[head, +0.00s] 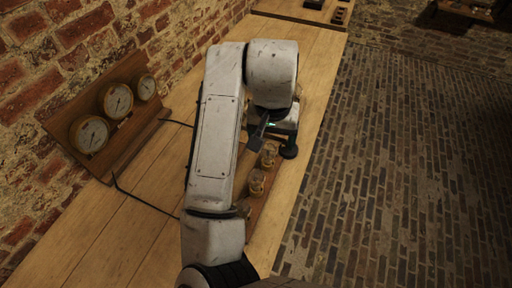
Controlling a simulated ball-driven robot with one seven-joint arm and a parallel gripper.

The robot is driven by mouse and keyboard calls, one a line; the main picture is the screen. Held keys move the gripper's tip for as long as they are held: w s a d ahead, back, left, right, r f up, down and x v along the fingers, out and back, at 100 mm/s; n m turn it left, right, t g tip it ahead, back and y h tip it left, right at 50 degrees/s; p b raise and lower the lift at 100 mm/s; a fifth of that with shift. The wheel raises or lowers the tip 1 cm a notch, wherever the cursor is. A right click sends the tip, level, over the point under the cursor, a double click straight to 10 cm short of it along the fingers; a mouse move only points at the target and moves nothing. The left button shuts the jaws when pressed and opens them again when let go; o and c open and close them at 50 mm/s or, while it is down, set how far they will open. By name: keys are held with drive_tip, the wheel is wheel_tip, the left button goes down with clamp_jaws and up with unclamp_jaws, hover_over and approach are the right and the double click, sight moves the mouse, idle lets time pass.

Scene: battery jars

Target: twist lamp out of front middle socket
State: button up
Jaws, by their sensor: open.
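A row of small glass pieces with yellowish tops, lamps or jars, runs along a wooden strip on the bench. The far visible one (268,155) is just below my gripper (271,148), the middle one (256,182) is nearer, and the nearest (243,208) is partly hidden by my arm. My gripper is open, its dark fingers spread on either side of the far glass piece. I cannot tell whether they touch it. Which piece sits in the front middle socket is unclear, and my arm hides part of the row.
A wooden panel with three round brass gauges (118,100) stands at the left against the brick wall. Dark wires (143,200) lie on the wooden bench (95,235). Another bench (300,12) with dark items is at the back. The brick floor (400,180) on the right is clear.

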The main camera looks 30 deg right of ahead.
drive_tip(key=y, duration=0.1)
approach(257, 172)
drive_tip(key=shift+w+f+g, duration=0.1)
drive_tip(key=shift+w+g, duration=0.3)
wheel_tip(257, 172, down, 11)
drive_tip(key=shift+r+p, duration=0.15)
drive_tip(key=shift+p, duration=0.35)
drive_tip(key=c, duration=1.3)
drive_tip(key=shift+r, duration=0.1)
drive_tip(key=shift+n+p, duration=0.3)
drive_tip(key=shift+n+p, duration=1.55)
drive_tip(key=shift+n, duration=0.25)
drive_tip(key=shift+n+p, duration=0.7)
drive_tip(key=shift+n, duration=0.4)
